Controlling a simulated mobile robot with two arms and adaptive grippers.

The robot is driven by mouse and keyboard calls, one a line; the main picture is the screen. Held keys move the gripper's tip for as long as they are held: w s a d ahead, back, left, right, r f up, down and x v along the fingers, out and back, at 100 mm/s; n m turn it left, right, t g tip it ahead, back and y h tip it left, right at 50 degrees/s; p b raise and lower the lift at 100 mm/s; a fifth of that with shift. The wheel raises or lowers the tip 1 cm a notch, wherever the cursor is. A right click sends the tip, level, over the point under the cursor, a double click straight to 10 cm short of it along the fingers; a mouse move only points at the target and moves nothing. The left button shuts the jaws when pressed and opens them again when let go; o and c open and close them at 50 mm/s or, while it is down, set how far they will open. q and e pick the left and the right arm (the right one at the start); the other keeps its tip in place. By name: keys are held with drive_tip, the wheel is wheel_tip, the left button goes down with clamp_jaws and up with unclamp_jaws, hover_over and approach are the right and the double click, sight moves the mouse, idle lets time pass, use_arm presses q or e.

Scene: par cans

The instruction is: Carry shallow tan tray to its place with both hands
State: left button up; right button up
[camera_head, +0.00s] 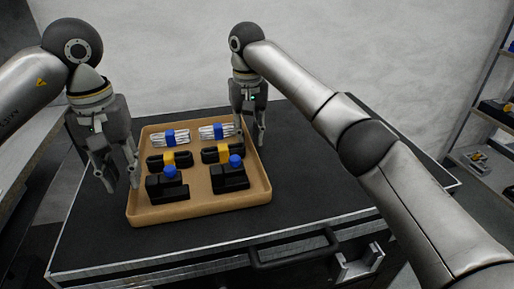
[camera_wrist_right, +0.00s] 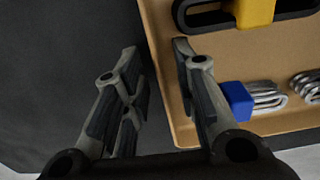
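The shallow tan tray (camera_head: 200,213) lies on a black-topped case. It holds two silvery bundles with blue bands, two black bundles with yellow bands and two black blocks with blue knobs. My left gripper (camera_head: 121,186) is open at the tray's left wall, one finger outside and the other close to the rim. My right gripper (camera_head: 250,138) is open at the tray's right wall near the far corner. In the right wrist view its fingers (camera_wrist_right: 156,52) stand apart on either side of the tray's rim (camera_wrist_right: 164,90). Contact with the tray cannot be told.
The black case top (camera_head: 320,190) has free room right of the tray. A handle (camera_head: 293,250) and a metal latch (camera_head: 358,262) are on its front. Shelves (camera_head: 485,150) with items stand at the far right. A pale wall is behind, and a bench edge (camera_head: 30,160) is at left.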

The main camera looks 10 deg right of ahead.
drive_tip(key=shift+r, duration=0.1)
use_arm(q)
wheel_tip(320, 180, up, 7)
use_arm(e)
wheel_tip(320, 180, up, 12)
idle(0.6)
use_arm(q)
drive_tip(key=shift+r, duration=0.2)
